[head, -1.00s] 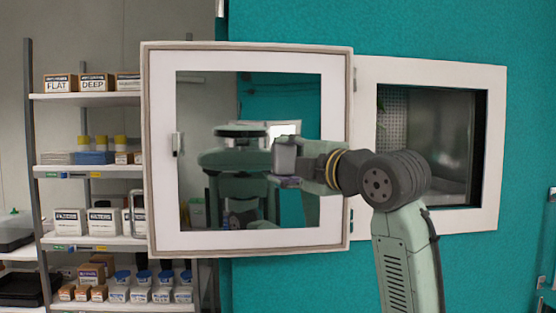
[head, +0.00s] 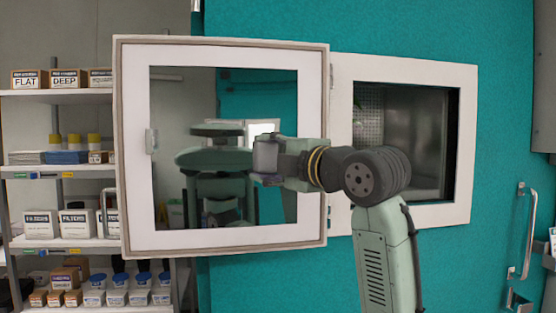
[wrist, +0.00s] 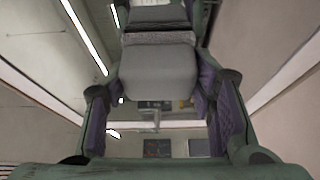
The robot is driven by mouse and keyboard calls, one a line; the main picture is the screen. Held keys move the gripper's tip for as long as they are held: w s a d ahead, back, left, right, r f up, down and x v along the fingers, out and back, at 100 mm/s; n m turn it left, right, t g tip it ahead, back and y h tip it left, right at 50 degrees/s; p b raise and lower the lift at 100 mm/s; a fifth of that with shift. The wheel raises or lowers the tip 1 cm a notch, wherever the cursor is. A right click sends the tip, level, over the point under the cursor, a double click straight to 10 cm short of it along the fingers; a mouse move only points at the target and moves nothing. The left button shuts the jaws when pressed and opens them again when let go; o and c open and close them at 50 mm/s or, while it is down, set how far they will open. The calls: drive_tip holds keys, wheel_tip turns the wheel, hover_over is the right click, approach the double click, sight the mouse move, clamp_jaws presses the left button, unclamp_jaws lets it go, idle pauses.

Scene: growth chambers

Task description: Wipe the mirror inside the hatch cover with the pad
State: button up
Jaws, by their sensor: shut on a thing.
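The hatch cover (head: 136,225) stands swung open to the left of the chamber opening, its inner face toward me. The mirror (head: 170,110) fills the middle of its white frame and reflects my own body and the room. My gripper (head: 268,160) is in front of the right part of the mirror, shut on the pad (head: 265,156). In the wrist view the grey pad (wrist: 157,70) sits between the purple-lined fingers of my gripper (wrist: 160,105). I cannot tell whether the pad touches the glass.
The open hatch (head: 402,130) has a dark interior behind my arm, on the right. Shelves (head: 60,170) with boxes and jars stand at the left. A door handle (head: 527,230) is on the teal wall at the far right.

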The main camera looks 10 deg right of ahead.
drive_tip(key=shift+s+a, duration=0.15)
drive_tip(key=shift+a, duration=0.45)
drive_tip(key=shift+s+a+b, duration=0.1)
drive_tip(key=shift+a+b, duration=0.2)
drive_tip(key=shift+a, duration=3.3)
drive_tip(key=s+d+b, duration=0.1)
drive_tip(key=s, duration=0.8)
drive_tip(key=shift+b, duration=0.35)
